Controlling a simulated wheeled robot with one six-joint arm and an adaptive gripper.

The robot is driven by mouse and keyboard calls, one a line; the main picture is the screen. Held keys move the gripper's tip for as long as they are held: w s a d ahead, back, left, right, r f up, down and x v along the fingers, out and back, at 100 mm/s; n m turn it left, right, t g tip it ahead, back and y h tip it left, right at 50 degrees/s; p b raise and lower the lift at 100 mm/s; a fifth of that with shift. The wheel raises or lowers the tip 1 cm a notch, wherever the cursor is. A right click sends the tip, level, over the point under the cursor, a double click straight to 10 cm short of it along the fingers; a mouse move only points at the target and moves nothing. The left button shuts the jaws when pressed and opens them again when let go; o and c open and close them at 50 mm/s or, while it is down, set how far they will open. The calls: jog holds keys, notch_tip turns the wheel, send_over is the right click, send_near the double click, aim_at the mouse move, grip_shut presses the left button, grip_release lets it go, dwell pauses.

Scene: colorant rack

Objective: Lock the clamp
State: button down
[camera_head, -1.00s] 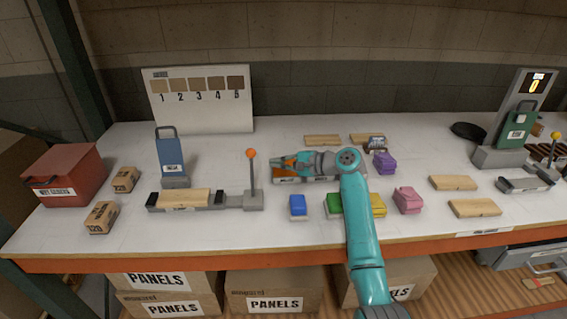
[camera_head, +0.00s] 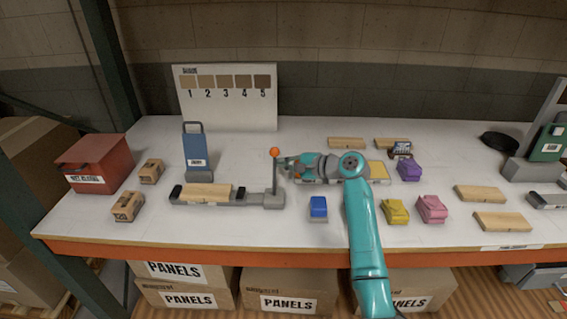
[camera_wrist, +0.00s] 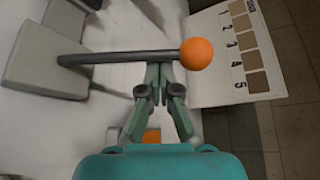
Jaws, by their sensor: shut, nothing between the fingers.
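The clamp (camera_head: 232,199) is a grey base on the table at left, with a light wooden panel (camera_head: 205,191) lying in it. Its lever is a dark rod (camera_head: 275,175) standing upright at the clamp's right end, topped by an orange ball (camera_head: 275,152). My gripper (camera_head: 284,163) is shut and empty, just right of the rod. In the wrist view, the shut fingertips (camera_wrist: 160,70) lie against or very close to the rod (camera_wrist: 120,57), just below the orange ball (camera_wrist: 196,54). I cannot tell whether they touch.
A blue sander (camera_head: 197,150) stands behind the clamp. Blue (camera_head: 318,207), yellow (camera_head: 395,211), pink (camera_head: 431,208) and purple (camera_head: 409,170) blocks surround my arm. A red box (camera_head: 95,163) is at far left. The table front before the clamp is clear.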

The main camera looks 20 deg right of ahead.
jog(key=shift+s+a+r+n+t, duration=0.1)
jog(key=shift+s+r+n+t, duration=0.2)
jog(key=shift+s, duration=0.1)
dwell(0.4)
jog(key=shift+s+a+r+n+t+y, duration=0.2)
jog(key=shift+s+n+t, duration=0.1)
jog(key=shift+s+n, duration=0.25)
jog(key=shift+s+a+r+n+t+y, duration=0.1)
jog(key=shift+s+a+r+n+t, duration=0.15)
jog(key=shift+s+n, duration=0.3)
jog(key=s+n+t, duration=0.1)
jog(key=s+n+y, duration=0.1)
jog(key=n, duration=0.1)
jog(key=shift+s+a+r+t, duration=0.1)
jog(key=shift+s+a+t, duration=0.25)
jog(key=shift+s+a, duration=0.05)
jog(key=shift+s+a+n+y, duration=0.15)
jog(key=shift+s+n+y, duration=0.2)
jog(key=shift+s+n, duration=0.15)
jog(key=shift+s+a+n+y, duration=0.15)
jog(key=shift+s+n+y, duration=0.2)
jog(key=shift+s+n, duration=0.15)
jog(key=shift+s+a+f, duration=0.2)
jog(key=shift+s+f, duration=0.1)
jog(key=shift+s, duration=0.2)
jog(key=shift+s+a+f, duration=0.15)
jog(key=shift+s+f, duration=0.1)
jog(key=shift+s, duration=0.2)
jog(key=shift+f, duration=0.1)
